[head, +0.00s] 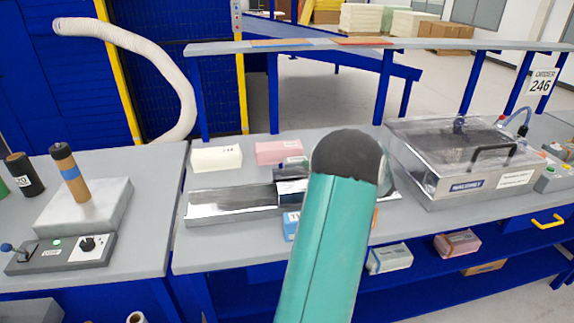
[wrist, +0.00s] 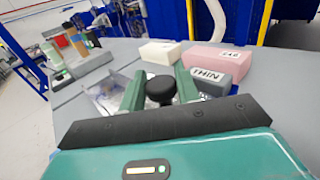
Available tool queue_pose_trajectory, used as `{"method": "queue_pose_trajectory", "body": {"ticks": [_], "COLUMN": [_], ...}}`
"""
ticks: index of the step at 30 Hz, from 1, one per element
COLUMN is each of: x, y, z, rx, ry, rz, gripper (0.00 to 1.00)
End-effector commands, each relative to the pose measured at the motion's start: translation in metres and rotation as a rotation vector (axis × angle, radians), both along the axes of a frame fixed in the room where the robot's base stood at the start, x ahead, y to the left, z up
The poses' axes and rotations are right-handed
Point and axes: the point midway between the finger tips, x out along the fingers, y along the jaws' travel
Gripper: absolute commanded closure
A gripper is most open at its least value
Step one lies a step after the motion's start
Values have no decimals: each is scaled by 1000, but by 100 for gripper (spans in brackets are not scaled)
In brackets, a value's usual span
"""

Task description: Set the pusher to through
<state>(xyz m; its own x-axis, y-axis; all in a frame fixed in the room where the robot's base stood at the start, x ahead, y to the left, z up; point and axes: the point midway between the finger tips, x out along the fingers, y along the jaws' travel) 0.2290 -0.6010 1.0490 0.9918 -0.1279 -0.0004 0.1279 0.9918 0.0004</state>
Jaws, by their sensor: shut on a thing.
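In the wrist view the two green fingers of my gripper (wrist: 160,76) stand on either side of a round black knob (wrist: 160,93), shut on it. The knob appears to be the pusher's handle; the pusher's body below it is mostly hidden by the fingers. A shiny metal trough (head: 232,203) lies along the bench in the head view, and a piece of it shows left of the fingers in the wrist view (wrist: 108,90). My teal arm covers the trough's right end and my gripper in the head view. No marking for "through" is readable.
A white block (head: 216,158) and a pink block (head: 279,152) lie behind the trough. A dark grey block (wrist: 222,76) labelled THIN sits close right of my gripper. A clear-lidded machine (head: 460,165) stands at right. A raised shelf (head: 330,45) runs along the back.

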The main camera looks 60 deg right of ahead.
Motion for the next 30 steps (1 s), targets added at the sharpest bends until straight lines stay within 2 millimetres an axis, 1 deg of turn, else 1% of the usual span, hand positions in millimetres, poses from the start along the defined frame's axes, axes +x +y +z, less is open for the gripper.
{"method": "queue_pose_trajectory", "body": {"ticks": [1, 3, 7, 12, 21, 22, 24, 25, 30], "x": [-9, -18, -28, -33, -33, -33, -33, -33, -32], "y": [-7, -13, -21, -26, -26, -26, -26, -26, -25], "z": [-1, -1, -1, 0, 0, 0, 0, 0, 0], "rx": [1, 0, 1, 1, 0, 0, 0, 0, 0], "ry": [1, 1, 0, 0, 0, 0, 0, -1, -1], "rz": [-4, -2, -1, -1, -2, -2, -1, -1, -1], "gripper": [100, 100, 100, 100, 100, 64, 50, 48, 48]}}
